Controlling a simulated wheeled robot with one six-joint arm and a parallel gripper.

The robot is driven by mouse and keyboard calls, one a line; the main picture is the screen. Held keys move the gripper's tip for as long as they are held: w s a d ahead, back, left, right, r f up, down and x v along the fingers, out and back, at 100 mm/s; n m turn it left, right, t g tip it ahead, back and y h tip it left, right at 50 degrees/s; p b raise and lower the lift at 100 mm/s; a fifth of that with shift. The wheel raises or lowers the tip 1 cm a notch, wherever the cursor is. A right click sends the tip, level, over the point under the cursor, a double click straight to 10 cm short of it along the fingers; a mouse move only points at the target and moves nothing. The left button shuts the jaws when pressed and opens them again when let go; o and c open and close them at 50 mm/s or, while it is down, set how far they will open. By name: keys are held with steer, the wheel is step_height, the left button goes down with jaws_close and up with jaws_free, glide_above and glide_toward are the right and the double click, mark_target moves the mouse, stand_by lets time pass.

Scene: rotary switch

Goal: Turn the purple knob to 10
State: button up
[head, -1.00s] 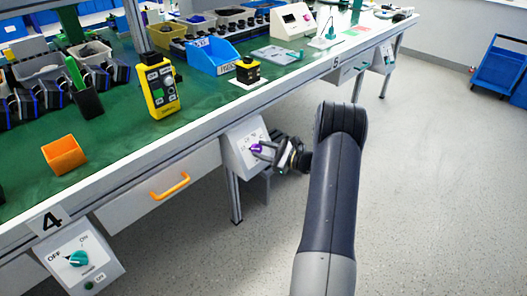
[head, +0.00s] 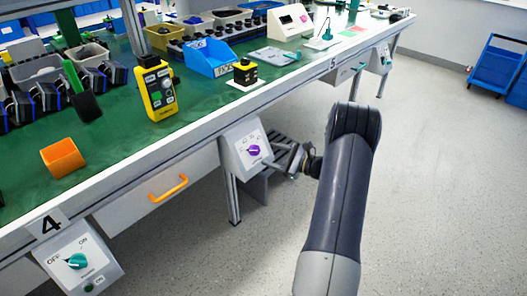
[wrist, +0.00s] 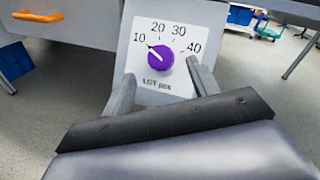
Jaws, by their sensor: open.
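The purple knob (head: 254,150) sits on a white panel (head: 241,139) under the bench edge. In the wrist view the knob (wrist: 160,58) has a white pointer line aimed up and left, toward the 10 mark (wrist: 139,38). The panel's dial reads 10, 20, 30 and 40, with "LGT pcs" below. My gripper (wrist: 161,78) is open and empty. Its fingers lie to the lower left and right of the knob in the wrist view, apart from it. In the head view my gripper (head: 283,162) is just right of the panel.
A teal knob (head: 77,261) on another panel is at lower left. An orange drawer handle (head: 168,188) lies left of the purple knob's panel. The green bench (head: 115,150) stands above. The floor (head: 430,190) at right is clear.

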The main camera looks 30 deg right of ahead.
mark_target(256, 150)
steer(key=v, duration=0.6)
steer(key=x, duration=1)
steer(key=shift+w+a+b, duration=0.2)
steer(key=shift+w+b, duration=0.15)
